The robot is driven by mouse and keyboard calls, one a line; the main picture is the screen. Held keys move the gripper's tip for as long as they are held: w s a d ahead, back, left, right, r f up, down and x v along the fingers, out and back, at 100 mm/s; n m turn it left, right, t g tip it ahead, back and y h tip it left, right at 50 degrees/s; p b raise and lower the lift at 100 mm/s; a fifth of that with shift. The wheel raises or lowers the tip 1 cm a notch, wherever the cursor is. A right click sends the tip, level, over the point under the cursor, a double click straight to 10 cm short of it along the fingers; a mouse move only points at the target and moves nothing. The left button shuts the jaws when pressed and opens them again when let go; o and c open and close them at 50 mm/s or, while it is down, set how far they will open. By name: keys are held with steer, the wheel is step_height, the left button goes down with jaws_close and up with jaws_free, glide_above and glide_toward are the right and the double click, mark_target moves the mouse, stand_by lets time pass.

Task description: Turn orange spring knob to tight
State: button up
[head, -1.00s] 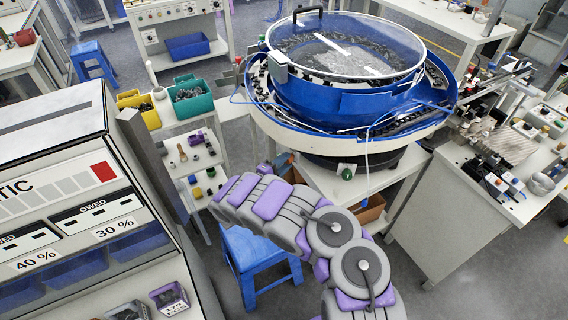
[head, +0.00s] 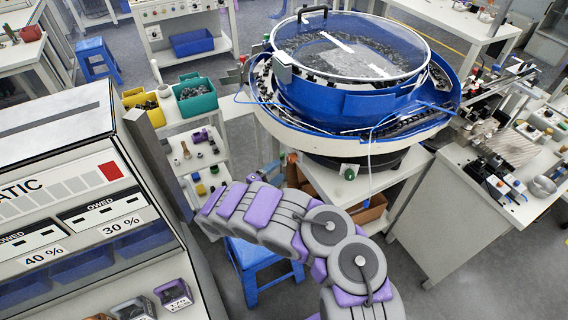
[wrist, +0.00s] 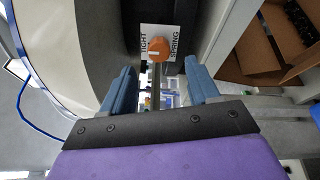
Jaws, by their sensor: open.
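The orange knob (wrist: 158,50) sits in front of a white label (wrist: 176,36) in the wrist view. The label's sideways words read TIGHT and SPRING, partly covered by the knob. A small pale mark shows on the knob's left part. My gripper (wrist: 160,70) is open, with one blue-grey finger on each side of the view. The knob appears between and beyond the fingertips, apart from both. In the head view my purple and grey arm bends beside the blue bowl feeder (head: 350,95), and its end is mostly hidden and small.
A brown open box (wrist: 258,62) stands to the right in the wrist view. The bowl's pale curved rim (wrist: 85,45) is close on the left. A blue stool (head: 262,270) is under my arm. A cabinet (head: 75,190) stands at left.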

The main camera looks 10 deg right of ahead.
steer(key=p+v, duration=0.1)
steer(key=v, duration=1)
steer(key=shift+p, duration=0.4)
steer(key=shift+s+f, duration=0.15)
